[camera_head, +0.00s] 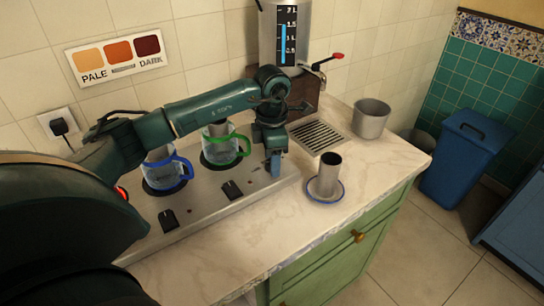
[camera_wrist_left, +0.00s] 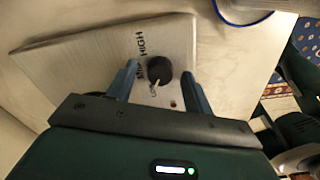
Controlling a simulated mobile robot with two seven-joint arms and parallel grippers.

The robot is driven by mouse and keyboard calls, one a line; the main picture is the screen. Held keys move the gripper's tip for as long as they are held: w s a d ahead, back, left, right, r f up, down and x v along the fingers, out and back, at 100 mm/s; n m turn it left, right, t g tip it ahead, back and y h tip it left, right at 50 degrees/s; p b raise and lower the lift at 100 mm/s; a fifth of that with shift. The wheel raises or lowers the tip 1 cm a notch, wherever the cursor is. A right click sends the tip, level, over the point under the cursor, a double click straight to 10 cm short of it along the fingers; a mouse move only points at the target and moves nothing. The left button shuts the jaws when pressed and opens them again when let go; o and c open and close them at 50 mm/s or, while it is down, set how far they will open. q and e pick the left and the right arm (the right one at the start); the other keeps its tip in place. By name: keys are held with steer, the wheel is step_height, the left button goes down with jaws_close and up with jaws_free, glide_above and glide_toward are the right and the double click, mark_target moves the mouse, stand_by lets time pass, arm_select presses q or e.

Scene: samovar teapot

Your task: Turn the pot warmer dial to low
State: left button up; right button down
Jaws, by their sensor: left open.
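The pot warmer (camera_head: 205,205) is a long metal plate on the counter. Two black dials, a near one (camera_head: 168,219) and a middle one (camera_head: 232,190), show on its front. My left gripper (camera_head: 275,168) points down at the plate's right end and hides what is under it. In the left wrist view a black dial (camera_wrist_left: 160,70) with a pale pointer mark sits between the two blue fingers of the left gripper (camera_wrist_left: 159,72). The fingers are apart, one on each side; contact is unclear. "HIGH" and "MID" are printed beside the dial. My right gripper is out of view.
A blue-handled glass pot (camera_head: 165,172) and a green-handled one (camera_head: 222,150) stand on the warmer. A metal cup (camera_head: 329,172) stands on a blue-rimmed saucer (camera_head: 338,193) to the right. Behind are a samovar (camera_head: 284,40), drip grate (camera_head: 318,136) and metal bin (camera_head: 371,118).

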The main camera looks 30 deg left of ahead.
arm_select(q)
step_height(320, 180, up, 13)
steer(key=shift+b, duration=0.35)
stand_by(0.6)
